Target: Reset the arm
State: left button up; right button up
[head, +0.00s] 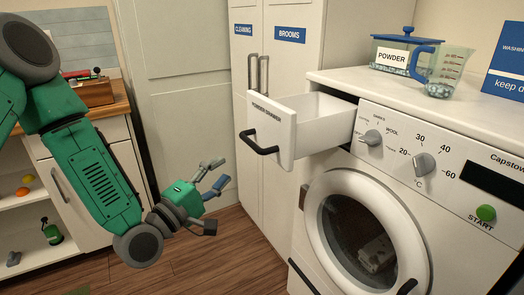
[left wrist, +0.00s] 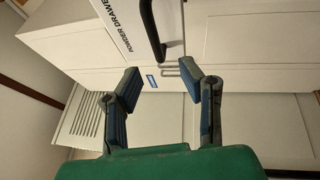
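My left arm is green and comes in from the left in the head view. Its gripper (head: 214,178) is open and empty, left of the washing machine and below the powder drawer (head: 274,132). The drawer is pulled out and has a black handle (head: 258,143). In the left wrist view the two blue-padded fingers (left wrist: 167,92) stand apart with nothing between them. The drawer front (left wrist: 128,22) is at the top of that view, beyond the fingers. My right gripper is not in view.
The washing machine (head: 440,222) has a closed round door, dials and a green start button. A powder box (head: 392,56) and a measuring jug (head: 448,72) stand on its top. Tall cupboards (head: 276,75) are behind. A wooden counter (head: 106,108) with shelves is at left.

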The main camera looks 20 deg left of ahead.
pick_arm(q)
jog(key=s+d+f+m+g+y, duration=0.15)
jog(key=s+f+m+g, duration=0.3)
jog(key=f, duration=0.55)
jog(key=s+d+f+m+g+h, duration=0.1)
jog(key=s+d+f+m+g, duration=0.3)
jog(key=f, duration=0.5)
jog(key=s+a+f+m+g+y, duration=0.2)
jog(key=s+f+m+g, duration=0.2)
jog(key=s, duration=0.6)
jog(key=s+a+f+m+g+y, duration=0.2)
jog(key=s+f+g, duration=0.4)
jog(key=s, duration=0.5)
notch_tip(320, 180, down, 3)
jog(key=shift+a+r+m+y, duration=0.2)
jog(key=shift+a+m+y, duration=0.25)
jog(key=shift+m, duration=0.6)
jog(key=shift+w, duration=0.2)
